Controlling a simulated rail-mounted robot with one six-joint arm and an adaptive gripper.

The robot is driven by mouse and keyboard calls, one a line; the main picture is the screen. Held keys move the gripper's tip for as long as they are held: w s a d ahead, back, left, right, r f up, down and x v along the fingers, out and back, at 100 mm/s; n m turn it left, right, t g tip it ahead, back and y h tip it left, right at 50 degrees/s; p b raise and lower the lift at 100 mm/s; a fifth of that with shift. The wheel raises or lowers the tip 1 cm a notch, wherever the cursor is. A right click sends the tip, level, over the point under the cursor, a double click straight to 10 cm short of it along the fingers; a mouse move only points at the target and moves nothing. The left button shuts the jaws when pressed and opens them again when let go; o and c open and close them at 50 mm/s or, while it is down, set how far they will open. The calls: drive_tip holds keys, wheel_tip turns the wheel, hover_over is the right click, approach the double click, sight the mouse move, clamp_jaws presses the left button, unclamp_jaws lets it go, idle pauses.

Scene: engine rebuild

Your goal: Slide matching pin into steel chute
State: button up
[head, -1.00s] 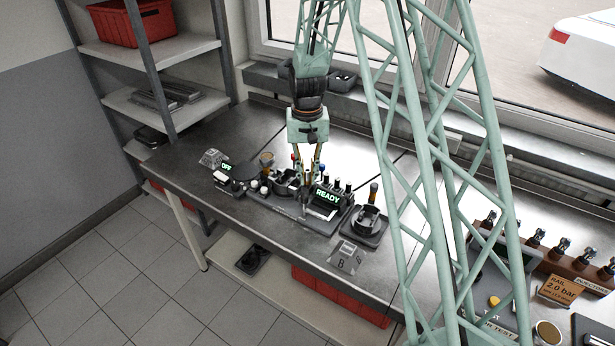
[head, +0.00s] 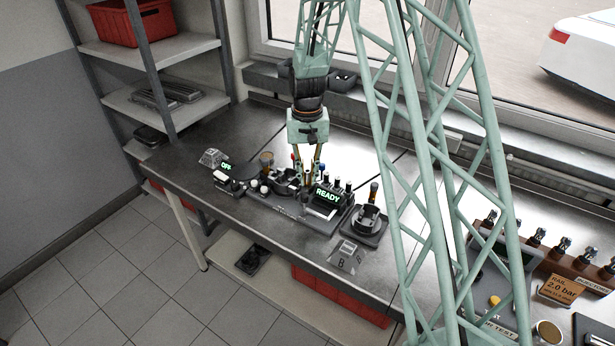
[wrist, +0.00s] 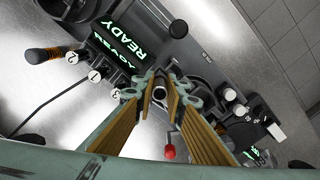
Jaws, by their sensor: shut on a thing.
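My gripper (head: 308,184) points down over the middle of the dark fixture (head: 284,207), just left of the READY display (head: 327,194). I cannot make out the steel chute clearly near the fingers.
A red-knobbed lever (wrist: 170,152) stands close to the fingers. A dark holder with a brown-handled tool (head: 373,192) is right of the fixture. An OFF display (head: 226,167) is at left. The bench's rear strip is clear.

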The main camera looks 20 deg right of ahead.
drive_tip(key=shift+f, duration=0.3)
idle(0.5)
drive_tip(key=o, duration=1.3)
drive_tip(key=shift+o, duration=0.2)
drive_tip(key=shift+r, duration=0.1)
drive_tip(key=shift+r+p, duration=1.55)
drive_tip(key=shift+r, duration=2.35)
drive_tip(key=shift+r, duration=0.1)
